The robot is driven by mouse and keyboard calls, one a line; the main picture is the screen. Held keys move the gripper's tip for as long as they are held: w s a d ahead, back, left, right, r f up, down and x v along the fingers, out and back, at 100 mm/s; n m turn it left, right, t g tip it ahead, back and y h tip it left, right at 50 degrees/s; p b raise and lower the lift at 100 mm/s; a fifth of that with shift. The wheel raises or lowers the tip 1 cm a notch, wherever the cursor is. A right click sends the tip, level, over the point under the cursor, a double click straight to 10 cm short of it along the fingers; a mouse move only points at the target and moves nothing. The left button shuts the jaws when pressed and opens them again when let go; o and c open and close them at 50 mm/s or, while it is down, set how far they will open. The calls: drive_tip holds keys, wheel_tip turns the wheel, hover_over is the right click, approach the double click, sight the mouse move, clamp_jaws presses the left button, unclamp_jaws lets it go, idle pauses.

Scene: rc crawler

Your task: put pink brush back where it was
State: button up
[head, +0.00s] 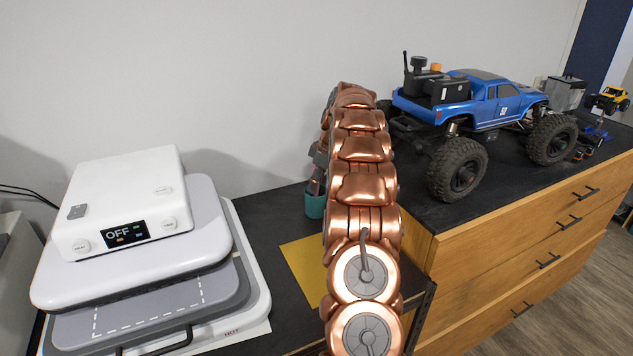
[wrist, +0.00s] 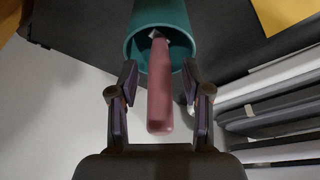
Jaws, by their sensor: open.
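The pink brush (wrist: 160,90) stands in the teal cup (wrist: 141,50) in the wrist view. Its handle sticks out of the cup's mouth towards me and its far end is inside the cup. My gripper (wrist: 160,78) is open, with one dark finger on each side of the handle and a visible gap on both sides. The fingertips are near the cup's rim. In the head view, the teal cup (head: 314,204) stands on the dark counter, partly hidden behind my copper arm, which also hides most of my gripper.
A white heat press (head: 128,205) with an OFF display stands left of the cup. A yellow sheet (head: 300,268) lies in front of the cup. A blue RC crawler (head: 487,103) stands on the wooden drawer cabinet (head: 480,262) at right. The wall is close behind.

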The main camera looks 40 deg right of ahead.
drive_tip(key=shift+r, duration=0.1)
drive_tip(key=shift+r, duration=0.15)
drive_tip(key=v, duration=1.2)
idle(0.4)
drive_tip(key=shift+a, duration=0.15)
